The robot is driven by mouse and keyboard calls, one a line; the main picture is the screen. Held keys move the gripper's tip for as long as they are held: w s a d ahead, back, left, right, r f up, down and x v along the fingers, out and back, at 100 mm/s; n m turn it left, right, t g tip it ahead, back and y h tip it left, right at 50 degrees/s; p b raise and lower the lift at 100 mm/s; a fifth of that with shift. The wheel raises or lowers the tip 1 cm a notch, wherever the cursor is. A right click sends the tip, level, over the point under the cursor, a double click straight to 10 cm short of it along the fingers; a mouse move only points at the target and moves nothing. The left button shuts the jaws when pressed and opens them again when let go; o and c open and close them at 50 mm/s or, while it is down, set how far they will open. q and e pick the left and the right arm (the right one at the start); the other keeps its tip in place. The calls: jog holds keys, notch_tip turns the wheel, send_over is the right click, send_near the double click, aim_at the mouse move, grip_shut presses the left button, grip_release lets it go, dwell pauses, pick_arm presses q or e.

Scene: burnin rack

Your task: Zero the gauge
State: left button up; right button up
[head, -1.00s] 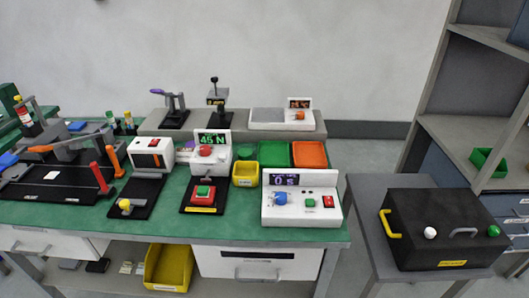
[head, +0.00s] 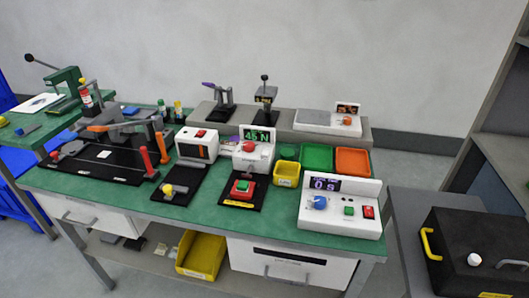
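The gauge (head: 252,155) is a white box with a green display on top reading 45 N and a red round button or knob on its front. It stands near the middle of the green bench. In front of it a red button with a green top (head: 243,187) sits on a black plate with a yellow label. Neither of my grippers shows in the head view.
A white timer box (head: 341,222) reading 0 s, with a blue knob, stands at the bench's right front. Green (head: 318,148) and orange (head: 353,154) trays lie behind it. A black fixture (head: 75,168) fills the left. A black box (head: 470,235) stands on a side table at right.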

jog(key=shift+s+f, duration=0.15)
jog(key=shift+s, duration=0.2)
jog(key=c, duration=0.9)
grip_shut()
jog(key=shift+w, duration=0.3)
